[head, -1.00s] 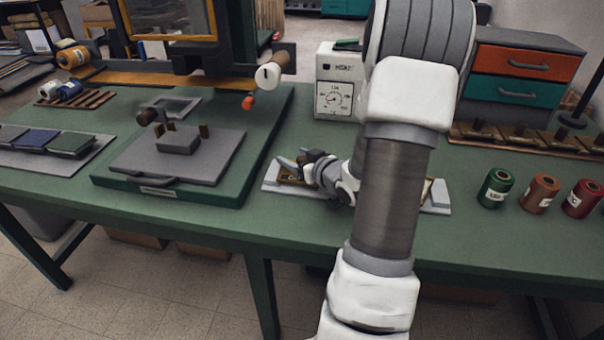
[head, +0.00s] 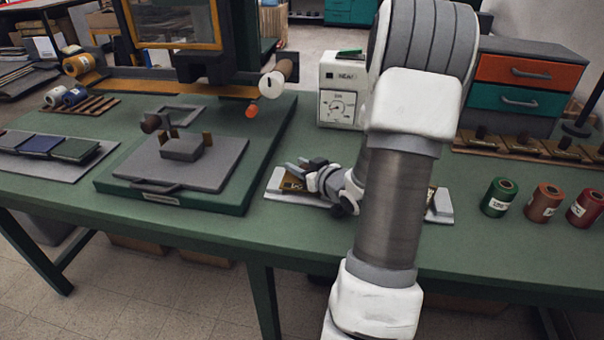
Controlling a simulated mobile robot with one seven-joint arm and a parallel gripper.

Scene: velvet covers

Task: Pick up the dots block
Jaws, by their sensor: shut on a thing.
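My gripper (head: 303,170) is over the left part of a low grey tray (head: 440,211) near the table's front edge, right of the press. Its jaws are shut on a small dark block (head: 318,162), of which only a bit shows between the fingers. I cannot make out any dots on it, nor whether it is clear of the tray. My arm hides the middle of the tray. A brown and gold piece (head: 291,184) shows in the tray beneath the fingers.
The press bed with a grey plate (head: 210,158) stands to the left. A white dial box (head: 340,95) is behind my gripper. Spools (head: 498,197) stand at the right, with a rack of block-like pieces (head: 515,146) behind them. Green tabletop is clear between the tray and spools.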

